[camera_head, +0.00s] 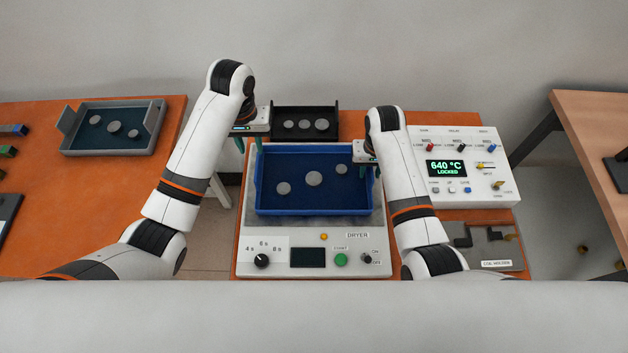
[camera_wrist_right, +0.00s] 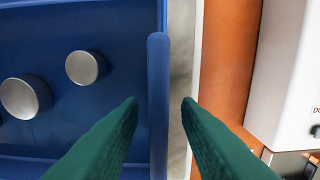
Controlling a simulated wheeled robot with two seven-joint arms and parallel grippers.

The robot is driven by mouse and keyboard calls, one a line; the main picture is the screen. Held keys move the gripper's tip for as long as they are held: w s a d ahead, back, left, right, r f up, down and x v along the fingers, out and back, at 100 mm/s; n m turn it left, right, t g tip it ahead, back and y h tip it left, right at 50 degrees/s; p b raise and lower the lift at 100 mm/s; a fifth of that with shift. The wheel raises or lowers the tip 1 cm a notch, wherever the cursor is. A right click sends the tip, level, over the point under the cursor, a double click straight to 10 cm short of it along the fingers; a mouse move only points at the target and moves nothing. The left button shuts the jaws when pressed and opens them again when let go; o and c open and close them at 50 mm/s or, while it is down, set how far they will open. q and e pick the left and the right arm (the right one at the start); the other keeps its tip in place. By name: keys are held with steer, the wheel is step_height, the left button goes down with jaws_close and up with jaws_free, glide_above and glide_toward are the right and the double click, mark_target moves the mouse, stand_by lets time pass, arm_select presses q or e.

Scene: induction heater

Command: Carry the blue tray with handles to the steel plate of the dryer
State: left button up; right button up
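The blue tray (camera_head: 315,212) holds three round metal discs and sits over the steel plate (camera_head: 372,215) of the dryer (camera_head: 313,262), seemingly resting on it. In the right wrist view the tray's right handle (camera_wrist_right: 158,100) stands between the green fingers of my right gripper (camera_wrist_right: 160,101), with a gap on both sides. My right gripper (camera_head: 369,170) is open at the tray's right side. My left gripper (camera_head: 249,145) is at the tray's upper left corner, its green fingers apart. Whether its fingers touch the left handle cannot be seen.
A black rack (camera_head: 305,136) with discs stands just behind the tray. A white control box (camera_head: 463,165) reading 640 °C and a coil holder plate (camera_head: 490,248) are to the right. A grey tray (camera_head: 112,150) with discs lies on the left table.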

arm_select(q)
steer(key=shift+r, duration=0.1)
arm_select(e)
step_height(320, 180, up, 12)
steer(key=shift+f, duration=0.1)
stand_by(0.7)
